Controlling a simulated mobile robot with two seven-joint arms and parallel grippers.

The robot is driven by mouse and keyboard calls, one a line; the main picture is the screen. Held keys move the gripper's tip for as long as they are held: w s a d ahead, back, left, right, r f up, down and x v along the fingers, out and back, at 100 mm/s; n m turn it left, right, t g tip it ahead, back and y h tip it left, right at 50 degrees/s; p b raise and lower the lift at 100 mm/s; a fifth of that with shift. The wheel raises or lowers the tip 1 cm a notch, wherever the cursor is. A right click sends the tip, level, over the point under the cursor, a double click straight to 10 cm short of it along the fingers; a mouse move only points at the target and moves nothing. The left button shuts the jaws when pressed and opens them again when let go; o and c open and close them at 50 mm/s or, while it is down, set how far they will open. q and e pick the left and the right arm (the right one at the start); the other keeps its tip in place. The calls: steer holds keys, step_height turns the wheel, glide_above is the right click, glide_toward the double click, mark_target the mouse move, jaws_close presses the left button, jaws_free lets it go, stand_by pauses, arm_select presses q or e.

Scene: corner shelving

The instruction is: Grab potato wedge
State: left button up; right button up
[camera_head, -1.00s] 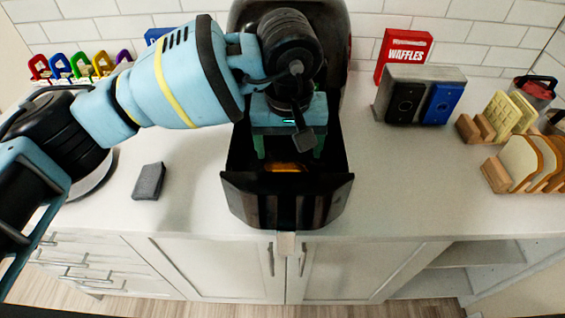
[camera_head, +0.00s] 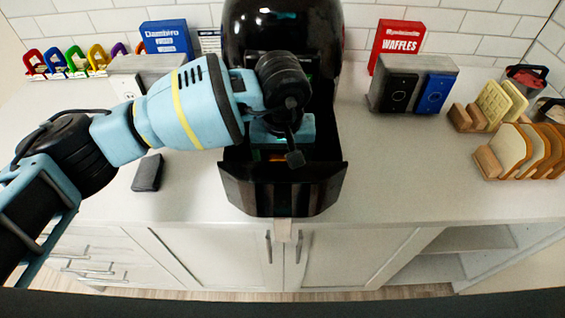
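The black air fryer (camera_head: 283,28) stands at the back of the counter with its drawer basket (camera_head: 284,192) pulled out toward me. My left arm comes in from the left, and my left gripper (camera_head: 279,156) points down inside the basket. A small orange patch (camera_head: 270,158), which may be a potato wedge, shows low in the basket by the gripper. The fingertips are mostly hidden by the basket's front wall, so I cannot tell whether they hold anything. My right gripper is not in view.
A dark grey block (camera_head: 148,172) lies left of the basket. A black-and-blue double box (camera_head: 415,88), a red waffles box (camera_head: 397,45) and a bread rack (camera_head: 490,162) stand right.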

arm_select(q)
steer(key=shift+f, duration=0.55)
steer(key=c, duration=1.1)
steer(key=shift+o, duration=0.2)
step_height(320, 180, up, 10)
steer(key=shift+b, duration=0.4)
